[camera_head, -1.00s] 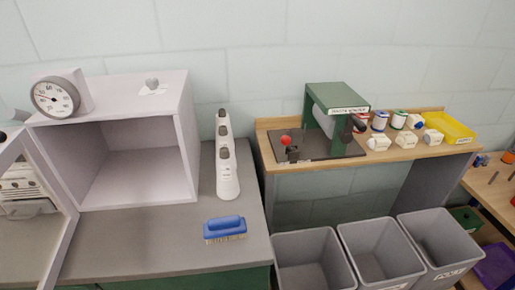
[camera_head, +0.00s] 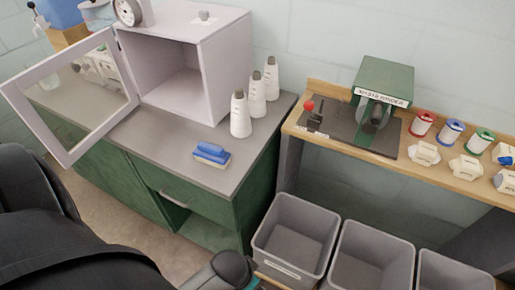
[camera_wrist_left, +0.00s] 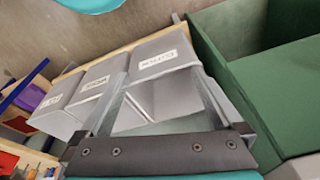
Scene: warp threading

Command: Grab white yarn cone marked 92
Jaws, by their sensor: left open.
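Three white yarn cones with dark grey tips stand upright in a row on the grey counter, right of the pale box: a near one (camera_head: 241,118), a middle one (camera_head: 257,97) and a far one (camera_head: 271,80). Their markings are too small to read, so I cannot tell which is 92. My left arm enters the head view at lower left, low in front of the counter and well away from the cones. My left gripper (camera_wrist_left: 158,85) shows in the left wrist view, open and empty, with grey bins beyond its fingers. No cone shows there. My right gripper is not in view.
The pale box (camera_head: 225,58) has its framed door (camera_head: 65,140) swung open to the left. A green winder (camera_head: 384,80) stands on the wooden bench at right. Grey bins (camera_head: 290,235) stand below it.

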